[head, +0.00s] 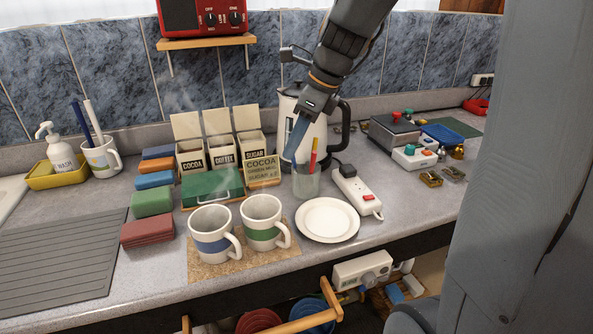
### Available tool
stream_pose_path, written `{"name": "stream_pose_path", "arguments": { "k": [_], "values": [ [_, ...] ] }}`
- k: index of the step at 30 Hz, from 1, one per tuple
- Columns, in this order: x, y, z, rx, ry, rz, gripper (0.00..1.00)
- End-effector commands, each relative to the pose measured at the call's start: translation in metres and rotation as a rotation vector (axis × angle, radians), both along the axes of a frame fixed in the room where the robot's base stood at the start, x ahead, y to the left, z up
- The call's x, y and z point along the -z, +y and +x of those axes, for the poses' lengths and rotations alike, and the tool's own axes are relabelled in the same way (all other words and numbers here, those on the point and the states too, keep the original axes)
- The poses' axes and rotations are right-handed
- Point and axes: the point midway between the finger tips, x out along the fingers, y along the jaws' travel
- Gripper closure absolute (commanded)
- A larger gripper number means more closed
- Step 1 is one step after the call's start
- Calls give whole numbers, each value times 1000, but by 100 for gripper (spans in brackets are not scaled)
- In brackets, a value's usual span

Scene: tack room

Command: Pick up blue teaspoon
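My gripper (291,155) reaches down from the top in front of the kettle. A blue tapered piece extends below its wrist; it looks like fingers seen edge-on, but I cannot tell whether a blue handle is among them. Its lower end is just left of and above a clear glass (306,184), apart from the counter. A red handle (313,153) stands up out of the glass. I cannot make out a separate blue teaspoon; it may be hidden by the gripper or in the glass. The finger gap does not show.
A kettle (317,131) stands behind the glass. A power strip (357,191) lies to its right, a white plate (328,220) in front. Two mugs (211,234) stand on a cork mat at the left front. Lidded canisters (222,152) and a green box (212,189) are left.

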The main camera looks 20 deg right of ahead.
Motion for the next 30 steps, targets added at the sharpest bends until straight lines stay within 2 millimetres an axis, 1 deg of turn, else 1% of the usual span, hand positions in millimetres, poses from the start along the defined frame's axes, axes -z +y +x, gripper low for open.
{"name": "stream_pose_path", "arguments": {
  "k": [3,6,10,15,16,20,21,30],
  "values": [
    [16,2,5,-1,3,0,70],
    [26,5,8,1,1,1,70],
    [32,5,10,2,0,-1,70],
    [32,4,10,4,-1,0,70],
    [32,4,10,4,-1,0,71],
    [32,4,10,4,-1,0,93],
    [31,4,10,4,-1,0,100],
    [31,4,10,4,-1,0,100]
  ]
}}
